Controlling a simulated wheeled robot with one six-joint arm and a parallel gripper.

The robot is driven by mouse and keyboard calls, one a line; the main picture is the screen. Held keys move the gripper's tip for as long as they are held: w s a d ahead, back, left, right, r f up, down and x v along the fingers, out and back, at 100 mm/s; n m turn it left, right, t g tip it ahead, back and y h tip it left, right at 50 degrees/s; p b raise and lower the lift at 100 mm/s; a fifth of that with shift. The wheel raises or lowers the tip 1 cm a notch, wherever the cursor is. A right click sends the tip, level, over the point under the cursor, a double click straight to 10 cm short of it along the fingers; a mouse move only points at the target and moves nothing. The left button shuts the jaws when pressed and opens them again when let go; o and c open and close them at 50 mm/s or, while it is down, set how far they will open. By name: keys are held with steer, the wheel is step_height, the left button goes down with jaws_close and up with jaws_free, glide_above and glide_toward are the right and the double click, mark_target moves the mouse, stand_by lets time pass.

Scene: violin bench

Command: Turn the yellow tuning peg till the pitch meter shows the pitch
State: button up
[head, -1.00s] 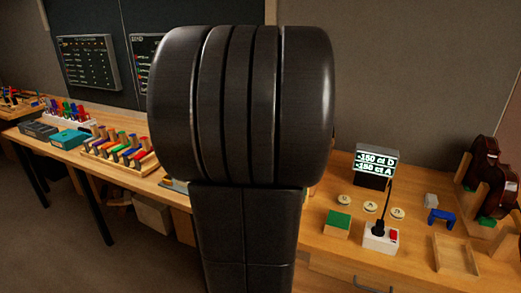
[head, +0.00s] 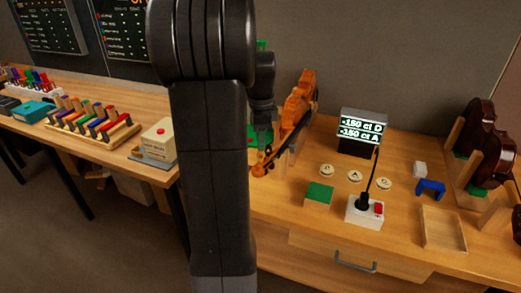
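An orange-brown violin (head: 299,98) is held at a slant on the bench, its scroll end low and toward me. The pegs near its scroll are small, and I cannot pick out the yellow tuning peg for certain. The pitch meter (head: 361,130) is a dark box with a lit screen, which seems to read -150 ct D and -150 ct A. My arm covers the space left of the violin. The end of my arm, with my gripper (head: 261,137), is by the violin's neck and scroll. The fingers are too small and hidden to read.
A white box with a red switch (head: 365,210) and a black upright stalk stands in front of the meter. Round lettered discs (head: 355,177), a green block (head: 319,194) and an empty wooden tray (head: 443,230) lie nearby. Dark violins (head: 490,145) stand at the right.

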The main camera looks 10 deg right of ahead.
mark_target(261, 156)
steer(key=shift+f, duration=2.35)
jaws_close()
